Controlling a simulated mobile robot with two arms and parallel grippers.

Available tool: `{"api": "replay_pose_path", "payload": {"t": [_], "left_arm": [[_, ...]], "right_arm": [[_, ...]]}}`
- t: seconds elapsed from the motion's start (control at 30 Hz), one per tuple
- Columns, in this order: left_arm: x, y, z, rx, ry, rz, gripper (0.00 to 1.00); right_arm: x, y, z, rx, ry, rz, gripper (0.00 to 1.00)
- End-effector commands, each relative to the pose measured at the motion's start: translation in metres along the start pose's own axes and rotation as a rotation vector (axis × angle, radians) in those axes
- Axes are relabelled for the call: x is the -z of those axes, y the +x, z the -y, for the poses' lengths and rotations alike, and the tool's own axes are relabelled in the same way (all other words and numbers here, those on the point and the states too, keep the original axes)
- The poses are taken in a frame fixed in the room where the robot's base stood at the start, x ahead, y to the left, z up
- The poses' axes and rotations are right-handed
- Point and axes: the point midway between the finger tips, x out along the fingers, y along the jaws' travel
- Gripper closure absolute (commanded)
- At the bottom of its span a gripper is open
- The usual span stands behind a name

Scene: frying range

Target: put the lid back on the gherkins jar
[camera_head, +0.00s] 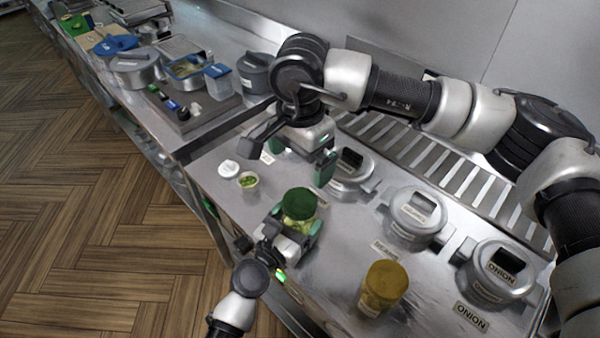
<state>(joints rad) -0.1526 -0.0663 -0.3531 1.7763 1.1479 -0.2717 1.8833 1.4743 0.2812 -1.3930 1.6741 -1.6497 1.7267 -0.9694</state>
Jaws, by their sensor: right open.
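A glass jar with pale green contents (297,224), which looks like the gherkins jar, stands near the counter's front edge. A dark green lid (299,203) is on its top; I cannot tell whether it sits fully down. My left gripper (295,232) reaches in from below, with its green-tipped fingers around the jar, shut on it. My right gripper (301,159) is open and empty above and behind the jar, its green fingertips apart and clear of the lid. The jar's label is not visible.
A jar with a mustard-yellow lid (384,282) stands to the right. A white lid (229,168) and a small cup of green bits (248,181) are to the left. Lidded containers (417,213) line the back. Bare counter lies between the jars.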

Motion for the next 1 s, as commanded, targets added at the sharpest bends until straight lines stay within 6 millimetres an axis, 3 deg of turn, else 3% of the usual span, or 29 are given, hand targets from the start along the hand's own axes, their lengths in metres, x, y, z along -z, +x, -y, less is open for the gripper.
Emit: {"api": "replay_pose_path", "payload": {"t": [0.37, 0.4, 0.5, 0.77, 1.0], "left_arm": [[0.001, 0.0, 0.0, 0.0, 0.001, -0.002, 0.85], [0.001, 0.0, 0.0, 0.0, 0.001, -0.002, 0.16], [0.001, 0.0, 0.0, 0.0, 0.001, -0.002, 0.0], [0.001, -0.002, 0.0, 0.0, 0.0, -0.001, 0.0], [0.004, -0.037, 0.0, 0.0, 0.002, -0.004, 0.0]], "right_arm": [[0.0, -0.008, 0.0, 0.0, 0.0, -0.001, 0.0], [0.0, -0.008, 0.0, 0.0, 0.0, -0.001, 0.0], [0.0, -0.008, 0.0, 0.0, 0.0, 0.0, 0.0], [0.0, -0.007, 0.0, 0.0, -0.001, 0.0, 0.0], [0.0, -0.001, 0.0, 0.0, -0.001, 0.0, 0.0]]}}
